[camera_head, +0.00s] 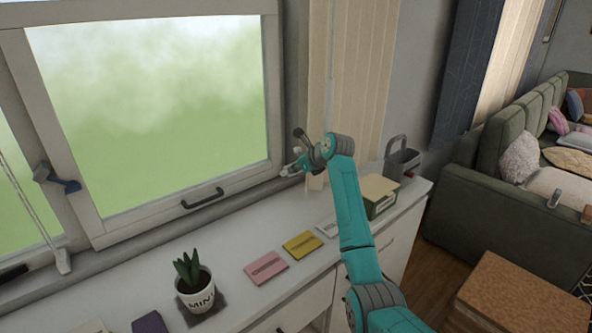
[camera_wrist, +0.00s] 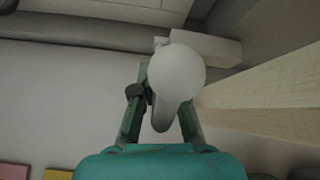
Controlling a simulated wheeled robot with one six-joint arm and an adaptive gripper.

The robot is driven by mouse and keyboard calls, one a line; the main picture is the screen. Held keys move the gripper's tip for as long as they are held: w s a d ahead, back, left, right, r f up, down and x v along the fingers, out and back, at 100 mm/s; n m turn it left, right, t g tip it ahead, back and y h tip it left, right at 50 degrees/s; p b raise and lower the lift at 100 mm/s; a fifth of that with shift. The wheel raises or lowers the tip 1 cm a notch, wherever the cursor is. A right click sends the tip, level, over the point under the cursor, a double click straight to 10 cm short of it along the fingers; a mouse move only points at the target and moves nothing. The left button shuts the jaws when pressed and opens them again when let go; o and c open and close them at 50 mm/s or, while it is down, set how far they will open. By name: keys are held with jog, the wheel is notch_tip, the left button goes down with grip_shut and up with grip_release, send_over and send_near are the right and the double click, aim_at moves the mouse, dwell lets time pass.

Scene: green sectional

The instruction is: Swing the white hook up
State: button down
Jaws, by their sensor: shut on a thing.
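The white hook (camera_wrist: 177,75) shows in the wrist view as a pale, rounded end with a narrower greyish part reaching down between my fingers. A small pale piece behind its top lies against the window frame. My gripper (camera_wrist: 160,97) has one green finger on each side of the hook and is shut on it. In the head view my gripper (camera_head: 291,168) is at the lower right corner of the window, by the curtain. The hook is too small there to tell apart from my fingers.
The window (camera_head: 150,110) has a dark handle (camera_head: 203,198) on its lower frame. Below, the white counter (camera_head: 225,245) holds a potted plant (camera_head: 195,290), pink and yellow cards, a green box (camera_head: 380,197) and a grey caddy (camera_head: 403,163). A beige curtain (camera_head: 362,80) hangs close beside my gripper.

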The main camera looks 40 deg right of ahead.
jog(key=c, duration=1.5)
grip_release()
jog(key=shift+o, duration=0.2)
jog(key=v, duration=1.1)
jog(key=shift+s+r, duration=0.25)
jog(key=shift+s, duration=0.05)
